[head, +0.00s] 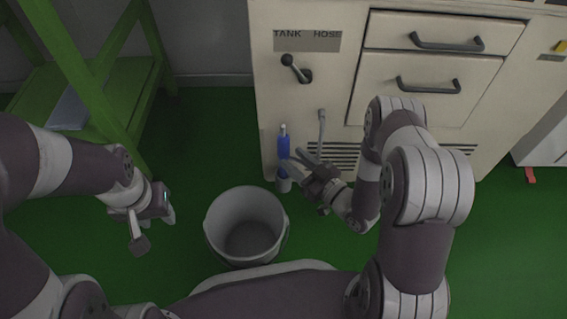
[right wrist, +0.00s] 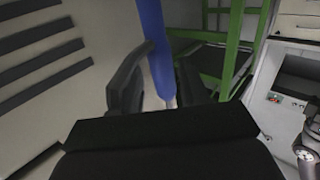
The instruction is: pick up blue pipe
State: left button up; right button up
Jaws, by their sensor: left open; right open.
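The blue pipe (head: 283,143) stands upright against the front of the beige cabinet, with a pale tip at its top and a grey piece below it. My right gripper (head: 294,163) is open at the pipe's lower part, its fingers pointing left. In the right wrist view the blue pipe (right wrist: 157,45) shows between the two open fingers (right wrist: 158,85); I cannot tell whether either finger touches it. My left gripper (head: 156,228) is open and empty, low at the left, well away from the pipe.
A grey bucket (head: 246,225) stands on the green floor just below and left of the right gripper. The beige cabinet (head: 305,92) has a black lever (head: 296,68), a grey hose-like handle (head: 321,130) and vents. A green frame (head: 115,75) stands at the left.

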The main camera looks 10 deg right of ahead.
aim_at(288, 153)
jog(key=b+x, duration=0.2)
jog(key=x, duration=0.2)
jog(key=shift+w+a+b, duration=0.2)
jog(key=shift+w+b, duration=0.05)
jog(key=shift+b, duration=0.15)
jog(key=shift+w+a+r, duration=0.1)
jog(key=shift+w+r, duration=0.05)
jog(key=shift+r, duration=0.05)
jog(key=c, duration=0.7)
jog(key=shift+r, duration=0.15)
jog(key=shift+c, duration=0.2)
